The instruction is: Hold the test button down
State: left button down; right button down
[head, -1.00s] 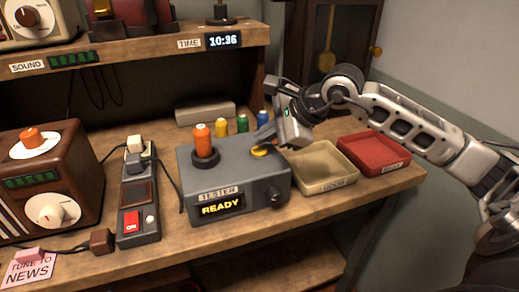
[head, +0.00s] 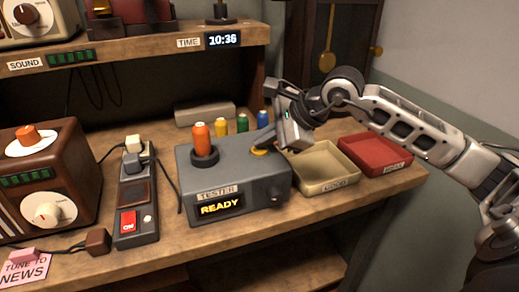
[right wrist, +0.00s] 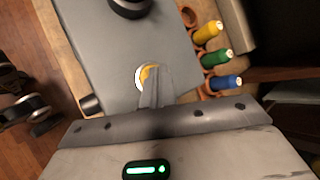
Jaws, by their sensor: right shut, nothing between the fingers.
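The grey tester box (head: 225,180) stands on the workbench, and its display reads READY (head: 219,207). The yellow test button (head: 259,152) is on its top at the right; it also shows in the right wrist view (right wrist: 145,76), partly hidden by my fingers. My right gripper (head: 262,143) is shut and empty, its tips over the button. In the right wrist view my fingers (right wrist: 154,88) overlap the button's edge; I cannot tell whether they touch it. An orange spool (head: 201,139) stands upright in the dark ring on the tester. My left gripper is not in view.
Yellow (head: 221,127), green (head: 242,123) and blue (head: 263,118) spools stand behind the tester. A cream tray (head: 322,168) and a red tray (head: 376,154) lie to its right. A power strip (head: 137,210) with a lit red switch and a brown radio (head: 45,180) are left.

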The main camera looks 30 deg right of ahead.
aim_at(265, 151)
jog(key=shift+f+b, duration=0.45)
jog(key=shift+b, duration=0.05)
dwell(0.3)
dwell(2.0)
jog(key=shift+r+p, duration=0.55)
jog(key=shift+r, duration=0.4)
jog(key=shift+r, duration=0.1)
jog(key=shift+r+p, duration=1.7)
jog(key=shift+r, duration=0.8)
jog(key=shift+f, duration=0.1)
jog(key=shift+s, duration=0.1)
